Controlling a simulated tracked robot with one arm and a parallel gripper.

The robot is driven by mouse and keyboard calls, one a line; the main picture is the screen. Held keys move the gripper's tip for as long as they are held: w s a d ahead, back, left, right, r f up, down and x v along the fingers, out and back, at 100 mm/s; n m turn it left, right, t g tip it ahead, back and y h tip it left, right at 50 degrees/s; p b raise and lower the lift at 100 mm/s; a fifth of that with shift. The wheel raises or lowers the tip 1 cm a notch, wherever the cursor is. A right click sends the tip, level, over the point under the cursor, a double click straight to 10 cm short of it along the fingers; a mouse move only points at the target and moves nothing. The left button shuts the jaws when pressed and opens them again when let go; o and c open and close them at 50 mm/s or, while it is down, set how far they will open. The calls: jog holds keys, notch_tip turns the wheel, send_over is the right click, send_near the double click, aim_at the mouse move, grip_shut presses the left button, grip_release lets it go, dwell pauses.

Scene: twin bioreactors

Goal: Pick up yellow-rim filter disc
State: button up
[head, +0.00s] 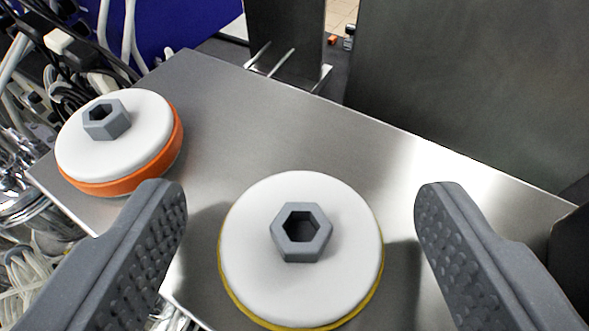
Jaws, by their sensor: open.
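The yellow-rim filter disc (301,283) lies flat on a brushed metal plate (270,125). It is white on top, with a thin yellow edge showing along its lower side and a grey hexagonal nut with a dark hole at its centre. My gripper (301,205) is open, one dark textured finger to the left of the disc and one to the right. Both fingers appear apart from the disc, and nothing is held between them. How high the fingertips are above the plate is hard to tell.
A similar disc with an orange rim (122,172) sits at the plate's left end. Tangled cables and tubing (25,200) lie beyond the left edge. A large grey metal panel (470,85) stands behind the plate, and a dark upright post (285,40) rises at the back.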

jog(key=c, duration=1)
jog(key=shift+r, duration=0.25)
